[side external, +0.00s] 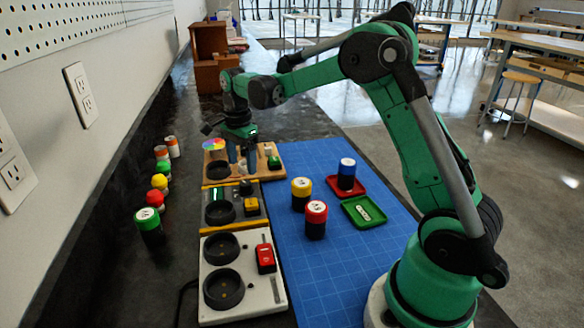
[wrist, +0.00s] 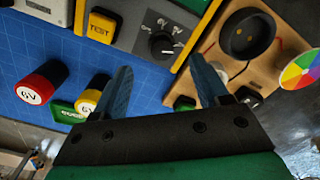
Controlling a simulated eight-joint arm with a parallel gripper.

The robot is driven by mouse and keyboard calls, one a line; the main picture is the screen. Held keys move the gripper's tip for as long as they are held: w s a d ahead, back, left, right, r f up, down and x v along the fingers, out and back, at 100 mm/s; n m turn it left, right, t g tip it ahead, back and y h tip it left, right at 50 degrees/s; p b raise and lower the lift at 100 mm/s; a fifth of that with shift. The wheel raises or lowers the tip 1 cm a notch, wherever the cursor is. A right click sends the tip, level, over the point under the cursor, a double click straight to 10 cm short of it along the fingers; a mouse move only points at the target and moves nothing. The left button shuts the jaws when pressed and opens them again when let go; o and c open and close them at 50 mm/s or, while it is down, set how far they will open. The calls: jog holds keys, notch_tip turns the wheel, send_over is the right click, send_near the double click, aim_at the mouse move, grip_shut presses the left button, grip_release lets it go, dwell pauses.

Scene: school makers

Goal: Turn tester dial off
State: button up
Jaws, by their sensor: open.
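The tester is the grey panel with yellow edges (side external: 236,218), in the middle of the row of boards. Its dark round dial (wrist: 162,46) has voltage marks around it in the wrist view; its exact setting is too small to read. A yellow TEST button (wrist: 101,28) is on the same panel. My gripper (wrist: 162,80) is open and empty, with blue fingers apart and the dial showing beyond the gap. In the side view my gripper (side external: 242,158) hangs above the wooden board, behind the dial.
The wooden board (side external: 262,149) with a colour disc (side external: 214,144) stands behind the tester. A white board (side external: 247,294) with two cups is in front. Red (side external: 316,215), yellow (side external: 301,190) and blue (side external: 347,170) topped cells stand right, near a green tray (side external: 377,207).

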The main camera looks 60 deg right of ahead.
aim_at(245, 184)
jog(key=shift+w+d+f, duration=0.1)
jog(key=shift+f, duration=2.9)
grip_shut()
